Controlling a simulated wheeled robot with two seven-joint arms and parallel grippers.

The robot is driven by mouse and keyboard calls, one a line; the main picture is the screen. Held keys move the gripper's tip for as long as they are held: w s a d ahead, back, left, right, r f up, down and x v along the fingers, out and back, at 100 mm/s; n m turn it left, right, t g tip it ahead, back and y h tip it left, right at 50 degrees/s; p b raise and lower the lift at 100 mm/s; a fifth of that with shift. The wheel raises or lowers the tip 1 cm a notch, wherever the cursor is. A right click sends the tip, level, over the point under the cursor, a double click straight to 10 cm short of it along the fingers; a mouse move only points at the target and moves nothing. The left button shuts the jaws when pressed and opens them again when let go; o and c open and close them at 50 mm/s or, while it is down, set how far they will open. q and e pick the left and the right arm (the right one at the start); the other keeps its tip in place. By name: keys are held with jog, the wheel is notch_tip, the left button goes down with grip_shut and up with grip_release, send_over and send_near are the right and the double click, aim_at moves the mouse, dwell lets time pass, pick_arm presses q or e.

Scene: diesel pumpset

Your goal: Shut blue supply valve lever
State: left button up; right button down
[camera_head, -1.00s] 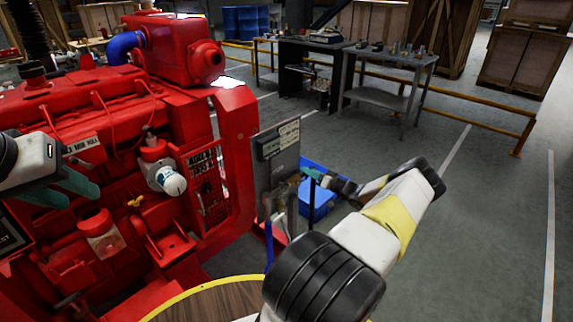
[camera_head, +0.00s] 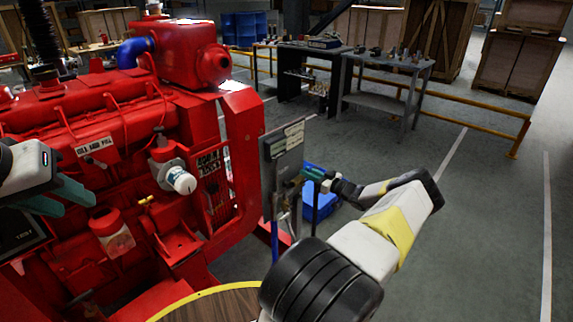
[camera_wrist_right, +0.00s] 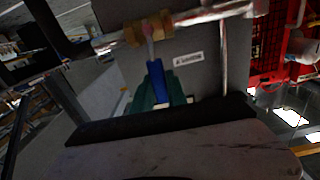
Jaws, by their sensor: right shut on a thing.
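The blue supply valve lever (camera_wrist_right: 156,80) shows in the right wrist view, running from a brass valve body (camera_wrist_right: 148,27) on a silver pipe. My right gripper (camera_wrist_right: 158,92) is shut on the lever, with its teal fingers on either side of it. In the head view my right gripper (camera_head: 308,174) is at the grey panel (camera_head: 283,150). The lever is too small and covered to make out there. My left gripper (camera_head: 78,200) is open and empty, in front of the red engine at the left.
The red engine (camera_head: 120,115) fills the left side. A blue bin (camera_head: 325,205) stands on the floor behind the panel. A round wooden top (camera_head: 215,305) with a yellow rim is at the bottom. Workbenches (camera_head: 385,75) and a yellow rail stand behind. The floor at right is clear.

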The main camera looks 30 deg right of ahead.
jog(key=shift+s+f, duration=0.1)
jog(key=shift+f, duration=0.05)
jog(key=c, duration=1.3)
grip_release()
jog(key=shift+d, duration=0.1)
jog(key=v, duration=0.7)
jog(key=shift+s, duration=0.3)
